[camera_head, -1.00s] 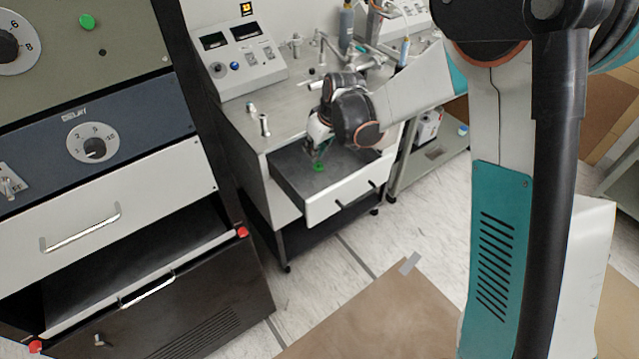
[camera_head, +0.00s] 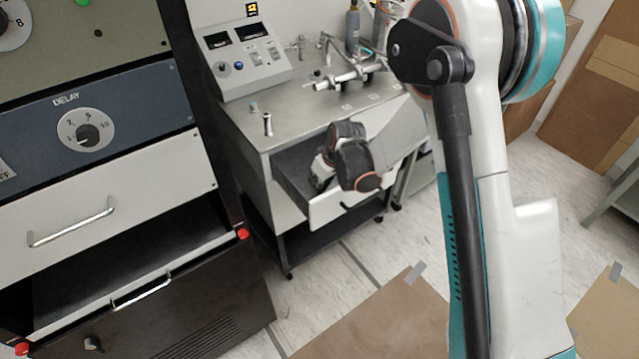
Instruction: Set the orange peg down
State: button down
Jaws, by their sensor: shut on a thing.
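My gripper (camera_head: 318,180) is low inside the open drawer (camera_head: 296,184) of the grey cabinet, pointing down. My dark wrist covers most of it, and its fingertips are hard to make out. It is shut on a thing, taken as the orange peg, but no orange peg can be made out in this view. Whether the held thing touches the drawer floor is hidden.
The steel cabinet top (camera_head: 300,120) holds a control box (camera_head: 240,62), a small upright metal fitting (camera_head: 267,124) and pipework (camera_head: 345,78). A black rack with an open lower drawer (camera_head: 130,275) stands at left. Brown sheets (camera_head: 370,320) lie on the floor.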

jog(key=shift+f, duration=0.1)
jog(key=c, duration=1.6)
grip_release()
jog(key=shift+c, duration=0.2)
jog(key=p+v, duration=0.3)
jog(key=v, duration=0.9)
jog(key=shift+r+p, duration=0.25)
jog(key=shift+p, duration=0.15)
